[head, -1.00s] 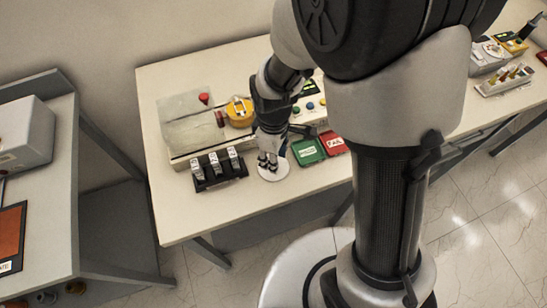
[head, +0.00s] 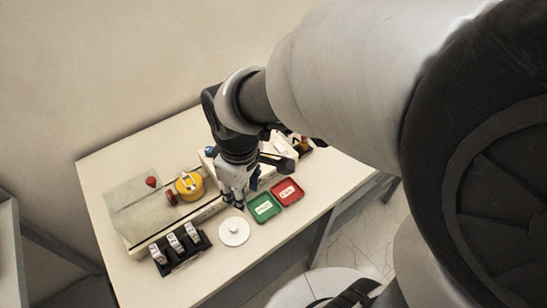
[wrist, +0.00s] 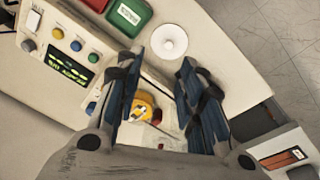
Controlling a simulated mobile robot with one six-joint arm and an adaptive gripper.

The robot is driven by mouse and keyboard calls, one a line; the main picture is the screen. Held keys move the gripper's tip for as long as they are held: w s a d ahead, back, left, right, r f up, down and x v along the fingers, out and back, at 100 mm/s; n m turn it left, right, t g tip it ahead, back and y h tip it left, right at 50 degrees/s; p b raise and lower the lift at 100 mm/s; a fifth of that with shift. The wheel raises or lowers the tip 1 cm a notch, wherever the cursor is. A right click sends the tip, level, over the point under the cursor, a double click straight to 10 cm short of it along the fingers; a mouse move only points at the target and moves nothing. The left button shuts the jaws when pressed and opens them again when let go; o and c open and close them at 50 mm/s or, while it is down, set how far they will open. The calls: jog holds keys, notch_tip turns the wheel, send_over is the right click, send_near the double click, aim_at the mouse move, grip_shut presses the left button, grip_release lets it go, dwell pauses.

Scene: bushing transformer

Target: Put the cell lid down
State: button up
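The cell lid (head: 234,231), a white disc with a small raised knob, lies flat on the table near its front edge. It also shows in the wrist view (wrist: 170,41), beyond my fingertips and clear of them. My gripper (head: 235,203) is above the table, just behind the lid in the head view. In the wrist view my gripper (wrist: 160,65) has its two dark blue fingers spread apart with nothing between them.
Green (head: 264,208) and red (head: 288,191) trays sit right of the lid. A black rack (head: 182,256) with several vials stands left. Behind are a yellow round cell (head: 190,185) and a panel with a display (wrist: 72,68). Bare table (head: 215,276) lies in front.

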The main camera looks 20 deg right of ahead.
jog(key=s+d+r+m+t, duration=0.3)
jog(key=s+d+r+m, duration=0.4)
jog(key=s, duration=0.4)
notch_tip(320, 180, up, 2)
jog(key=shift+s+r+m, duration=0.1)
jog(key=shift+s+m, duration=0.05)
jog(key=shift+m, duration=0.65)
